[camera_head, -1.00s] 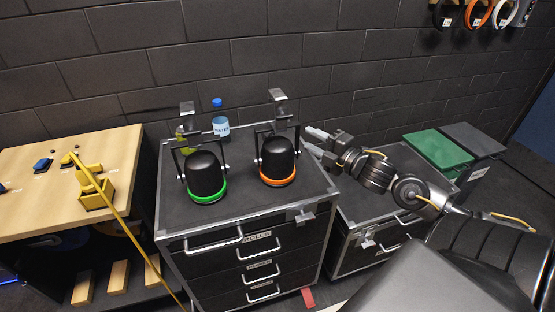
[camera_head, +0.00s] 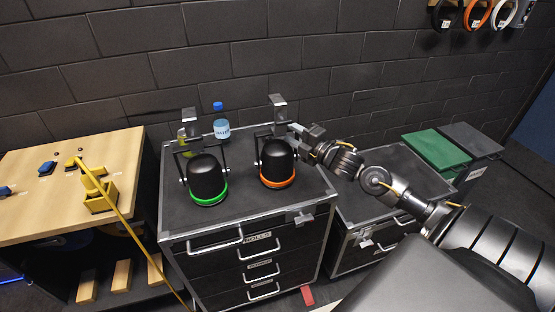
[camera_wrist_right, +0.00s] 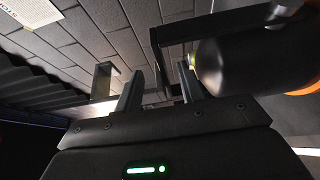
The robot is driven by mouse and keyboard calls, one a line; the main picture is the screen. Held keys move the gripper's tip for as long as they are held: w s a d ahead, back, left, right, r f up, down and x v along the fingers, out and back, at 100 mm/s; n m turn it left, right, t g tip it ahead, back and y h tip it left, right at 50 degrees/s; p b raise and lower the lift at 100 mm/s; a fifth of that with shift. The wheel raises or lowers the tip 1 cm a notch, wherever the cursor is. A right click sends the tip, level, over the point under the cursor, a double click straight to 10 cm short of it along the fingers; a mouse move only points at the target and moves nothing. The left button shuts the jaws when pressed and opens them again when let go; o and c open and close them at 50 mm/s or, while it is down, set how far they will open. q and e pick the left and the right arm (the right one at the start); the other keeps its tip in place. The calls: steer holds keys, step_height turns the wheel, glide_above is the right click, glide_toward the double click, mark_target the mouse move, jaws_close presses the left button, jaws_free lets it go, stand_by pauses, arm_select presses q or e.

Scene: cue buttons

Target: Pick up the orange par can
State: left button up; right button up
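The orange par can (camera_head: 275,160) is a black can with an orange rim, standing rim-down on the black case at centre. Its dark yoke and clamp (camera_head: 278,101) rise above it. My right gripper (camera_head: 296,130) is just right of the yoke, behind the can's right side. In the right wrist view my right gripper (camera_wrist_right: 160,88) is open. The can (camera_wrist_right: 250,62) lies right of its fingers, and a thin upright bar of the yoke (camera_wrist_right: 161,62) shows between or beyond the fingers. Whether they touch it, I cannot tell. My left gripper is out of view.
A green-rimmed par can (camera_head: 206,180) stands left on the same case (camera_head: 240,219). A blue-capped bottle (camera_head: 221,125) is behind it. A wooden bench (camera_head: 50,215) stands left. A lower case (camera_head: 385,205) and a green box (camera_head: 437,150) are at right. A brick wall closes the back.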

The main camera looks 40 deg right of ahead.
steer(key=shift+w+a+p, duration=0.2)
steer(key=shift+w+p, duration=0.15)
steer(key=shift+w, duration=1.15)
jaws_close()
steer(key=shift+r, duration=0.15)
